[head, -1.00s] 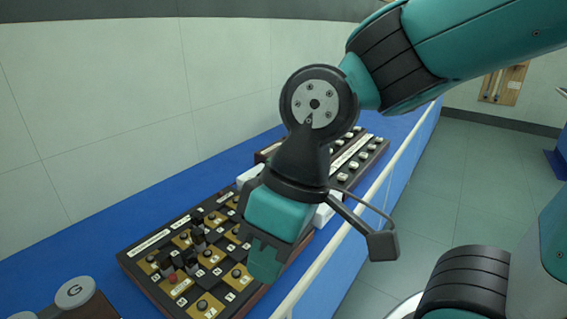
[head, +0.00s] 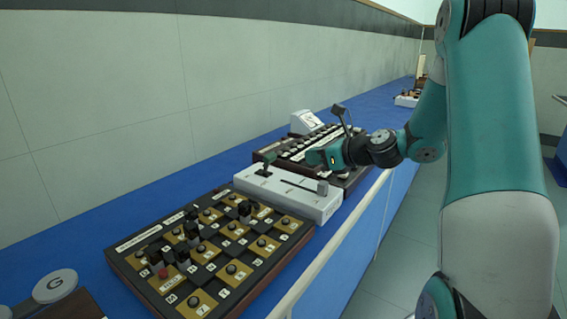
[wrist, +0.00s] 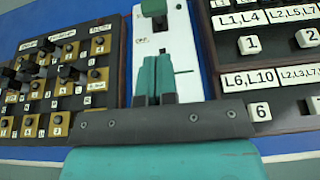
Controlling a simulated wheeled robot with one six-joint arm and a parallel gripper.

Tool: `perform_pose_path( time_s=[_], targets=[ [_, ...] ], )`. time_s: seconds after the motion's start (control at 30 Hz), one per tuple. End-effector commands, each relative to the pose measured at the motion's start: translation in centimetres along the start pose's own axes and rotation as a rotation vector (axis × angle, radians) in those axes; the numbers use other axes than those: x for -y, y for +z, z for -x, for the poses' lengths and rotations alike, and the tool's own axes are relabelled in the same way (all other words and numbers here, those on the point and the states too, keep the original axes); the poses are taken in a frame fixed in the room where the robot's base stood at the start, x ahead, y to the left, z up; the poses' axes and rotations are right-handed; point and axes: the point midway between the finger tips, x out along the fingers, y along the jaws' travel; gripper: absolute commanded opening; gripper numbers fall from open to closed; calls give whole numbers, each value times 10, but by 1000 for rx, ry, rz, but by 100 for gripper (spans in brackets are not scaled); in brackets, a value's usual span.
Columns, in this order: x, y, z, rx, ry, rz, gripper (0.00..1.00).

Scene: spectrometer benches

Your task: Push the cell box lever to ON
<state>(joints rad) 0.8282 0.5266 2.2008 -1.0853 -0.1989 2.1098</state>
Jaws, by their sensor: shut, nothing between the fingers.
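The cell box (head: 290,196) is a white box on the blue bench, between two dark panels. A dark green knob (head: 264,171) stands up at its wall-side end; the knob also shows at the top of the wrist view (wrist: 153,8). A thin grey rod with a dark block (head: 322,187) lies near its aisle-side end. My gripper (head: 312,158) is at the box's far side, near the farther panel. In the wrist view its teal fingers (wrist: 155,76) are shut and empty, in front of the white box, apart from the knob. A small label there is too blurred to read surely.
The nearer panel (head: 210,248) carries gold squares, black knobs and a red one. The farther panel (head: 268,155) has rows of pale buttons and labels, close to my gripper. A white meter (head: 307,122) stands behind it. The bench edge has a pale rail.

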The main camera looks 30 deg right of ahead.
Motion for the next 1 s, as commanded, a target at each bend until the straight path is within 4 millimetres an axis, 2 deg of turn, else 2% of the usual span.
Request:
perform_pose_path(
  time_s=[0.27,0.37,0.8,1.0],
  targets=[
    [-1,0,-2,-2,3,4,0],
    [-2,0,-9,-3,6,5,0],
    [-3,0,-82,-3,6,6,0],
    [-2,0,-98,-3,4,6,0]
  ],
)
